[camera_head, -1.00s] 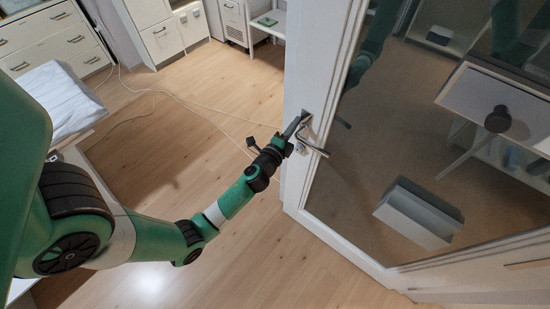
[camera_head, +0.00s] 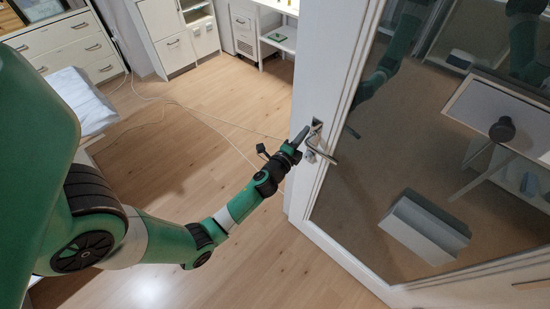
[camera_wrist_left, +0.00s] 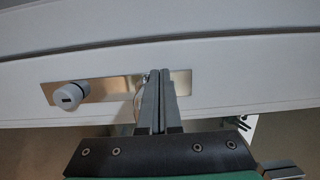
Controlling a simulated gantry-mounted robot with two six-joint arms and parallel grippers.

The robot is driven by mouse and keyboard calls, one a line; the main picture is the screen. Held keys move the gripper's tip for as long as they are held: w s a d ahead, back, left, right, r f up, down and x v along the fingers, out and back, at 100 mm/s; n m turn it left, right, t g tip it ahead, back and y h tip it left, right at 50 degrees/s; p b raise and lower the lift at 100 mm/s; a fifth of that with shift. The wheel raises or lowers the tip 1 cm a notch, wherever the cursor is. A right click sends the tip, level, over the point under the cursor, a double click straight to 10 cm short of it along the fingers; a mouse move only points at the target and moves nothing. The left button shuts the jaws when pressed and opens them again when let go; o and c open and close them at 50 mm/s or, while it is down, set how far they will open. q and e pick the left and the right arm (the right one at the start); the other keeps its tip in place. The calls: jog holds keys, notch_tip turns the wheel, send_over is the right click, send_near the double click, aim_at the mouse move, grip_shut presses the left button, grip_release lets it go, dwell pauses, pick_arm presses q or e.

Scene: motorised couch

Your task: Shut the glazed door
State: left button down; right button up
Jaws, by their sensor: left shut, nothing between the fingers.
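The glazed door (camera_head: 330,110) has a white frame around a large dark pane (camera_head: 410,160) and stands at the right of the head view. Its metal lever handle (camera_head: 320,153) is near the left edge of the door. My left gripper (camera_head: 302,134) is shut and empty, with its tips beside the handle plate. In the left wrist view the shut fingers (camera_wrist_left: 160,100) lie in front of the metal plate (camera_wrist_left: 108,88), next to a round lock knob (camera_wrist_left: 66,95). The fingers partly hide the handle there; I cannot tell whether they touch it. My right gripper does not show.
White drawers (camera_head: 75,45) and cabinets (camera_head: 175,35) stand along the back. Thin cables (camera_head: 215,122) lie on the wooden floor (camera_head: 230,110), which is otherwise mostly clear left of the door. Through or in the pane show a grey box (camera_head: 420,225) and a table (camera_head: 495,110).

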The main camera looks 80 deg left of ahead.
pick_arm(q)
jog(key=s+a+v, duration=0.1)
jog(key=v, duration=1.1)
jog(key=shift+s, duration=0.35)
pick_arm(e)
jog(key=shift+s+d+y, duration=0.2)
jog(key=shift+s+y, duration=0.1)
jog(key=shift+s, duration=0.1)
pick_arm(q)
jog(key=shift+a, duration=0.15)
